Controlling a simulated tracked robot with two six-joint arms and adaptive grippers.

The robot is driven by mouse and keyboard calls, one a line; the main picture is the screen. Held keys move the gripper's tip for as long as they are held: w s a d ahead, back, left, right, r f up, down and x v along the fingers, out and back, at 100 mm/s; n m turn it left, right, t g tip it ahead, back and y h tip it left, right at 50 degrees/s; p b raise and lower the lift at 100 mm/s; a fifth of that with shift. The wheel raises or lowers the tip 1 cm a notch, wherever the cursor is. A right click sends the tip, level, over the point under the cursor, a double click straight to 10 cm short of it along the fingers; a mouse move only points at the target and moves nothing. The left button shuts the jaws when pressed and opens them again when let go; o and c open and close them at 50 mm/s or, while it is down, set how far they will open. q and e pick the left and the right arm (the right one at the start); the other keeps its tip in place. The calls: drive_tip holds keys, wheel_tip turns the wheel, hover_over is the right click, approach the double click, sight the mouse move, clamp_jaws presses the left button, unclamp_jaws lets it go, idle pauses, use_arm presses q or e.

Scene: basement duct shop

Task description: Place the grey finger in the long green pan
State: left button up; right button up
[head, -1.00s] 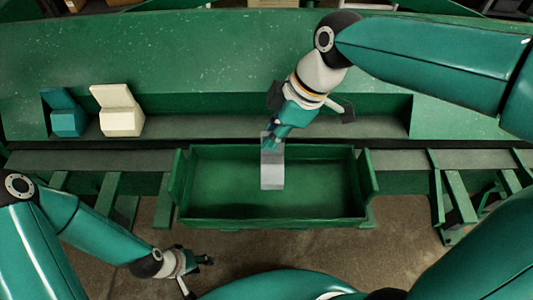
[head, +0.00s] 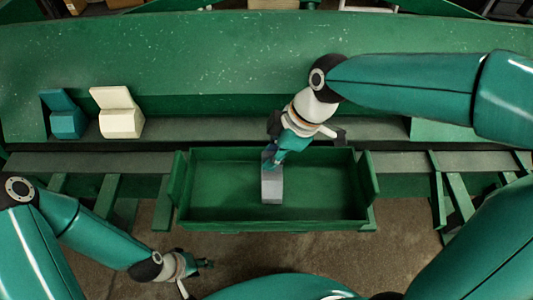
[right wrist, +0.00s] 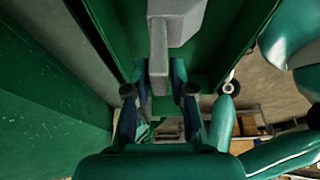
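The grey finger (head: 272,187) is a pale grey block with a narrower tang. My right gripper (head: 270,162) is shut on its tang and holds it inside the outline of the long green pan (head: 325,190). In the right wrist view the finger (right wrist: 180,22) stands out past the fingertips (right wrist: 159,78), with its tang between them. Whether its lower end touches the pan's floor I cannot tell. The pan is otherwise empty. My left gripper (head: 200,279) is open and empty, low in front of the pan.
A teal block (head: 66,120) and a cream block (head: 119,115) of similar shape sit on the ledge behind, left of the pan. The green bench (head: 220,55) rises behind. Green support bars (head: 462,205) flank the pan, with bare floor in front.

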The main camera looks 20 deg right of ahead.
drive_tip(key=shift+o, duration=0.9)
drive_tip(key=shift+r, duration=0.1)
drive_tip(key=v, duration=1.2)
drive_tip(key=shift+p, duration=0.3)
drive_tip(key=shift+s+a, duration=0.1)
